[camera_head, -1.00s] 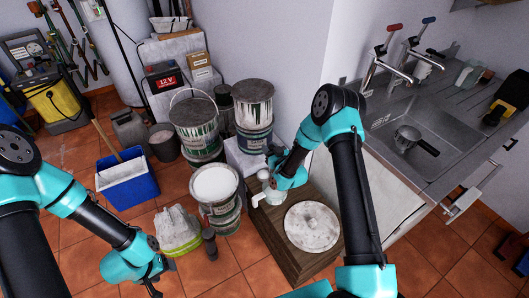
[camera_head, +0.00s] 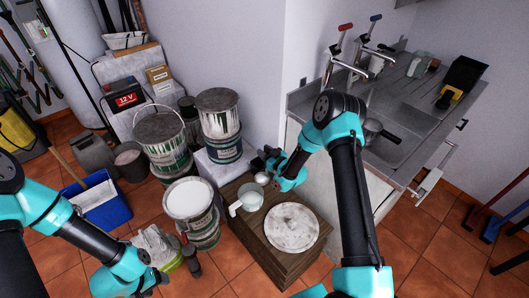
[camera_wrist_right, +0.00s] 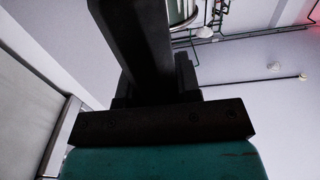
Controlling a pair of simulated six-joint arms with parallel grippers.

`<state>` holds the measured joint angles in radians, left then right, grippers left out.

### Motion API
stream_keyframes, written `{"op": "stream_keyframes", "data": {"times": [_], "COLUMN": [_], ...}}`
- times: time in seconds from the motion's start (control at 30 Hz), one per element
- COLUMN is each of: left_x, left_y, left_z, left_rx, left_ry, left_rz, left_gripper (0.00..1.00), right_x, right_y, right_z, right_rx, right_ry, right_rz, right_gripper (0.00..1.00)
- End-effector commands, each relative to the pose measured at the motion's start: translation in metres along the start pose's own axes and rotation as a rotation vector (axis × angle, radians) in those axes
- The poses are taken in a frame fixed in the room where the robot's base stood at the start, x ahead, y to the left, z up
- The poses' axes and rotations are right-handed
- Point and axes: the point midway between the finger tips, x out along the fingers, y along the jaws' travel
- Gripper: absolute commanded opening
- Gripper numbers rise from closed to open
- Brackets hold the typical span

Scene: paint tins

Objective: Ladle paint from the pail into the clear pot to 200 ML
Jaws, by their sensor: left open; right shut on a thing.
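The open pail (camera_head: 191,226) of white paint stands at the centre left, its surface a pale disc. The clear pot (camera_head: 250,196) stands on a brown wooden box (camera_head: 272,262), with its handle on the left; I cannot read a fill level on it. My right gripper (camera_head: 271,163) is shut just behind the pot. It holds the ladle, whose small silvery bowl (camera_head: 262,179) shows at the pot's back edge; whether it is over the rim I cannot tell. My left gripper (camera_head: 158,281) is open and empty, low at the left.
A round, paint-spattered white disc (camera_head: 291,227) lies on the wooden box beside the pot. Stacked tins (camera_head: 220,122) and a handled tin (camera_head: 162,142) stand behind. A bag (camera_head: 156,243) and a dark bottle (camera_head: 192,260) are near my left gripper. A sink is at the right.

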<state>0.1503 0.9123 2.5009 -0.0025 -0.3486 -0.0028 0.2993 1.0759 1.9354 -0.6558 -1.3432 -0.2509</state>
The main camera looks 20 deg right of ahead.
Motion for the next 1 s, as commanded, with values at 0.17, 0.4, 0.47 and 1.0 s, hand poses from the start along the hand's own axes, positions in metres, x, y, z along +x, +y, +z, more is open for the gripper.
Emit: {"op": "stream_keyframes", "data": {"times": [0.17,0.4,0.47,1.0], "left_x": [0.000,0.000,0.000,0.000], "left_y": [0.000,0.000,0.000,0.000], "left_z": [0.000,0.000,0.000,0.000], "left_rx": [0.000,0.000,0.000,0.000], "left_ry": [0.000,0.000,0.000,0.000], "left_rz": [0.000,0.000,0.000,0.000], "left_gripper": [0.61,0.61,0.61,0.61], "right_x": [0.001,0.004,0.005,0.010], "right_y": [-0.003,-0.009,-0.011,-0.024], "right_z": [0.006,0.021,0.025,0.039], "right_rx": [-0.017,-0.063,-0.075,-0.156], "right_ry": [-0.006,-0.025,-0.031,-0.064], "right_rz": [0.000,0.000,0.000,-0.001], "right_gripper": [0.01,0.01,0.01,0.01]}}
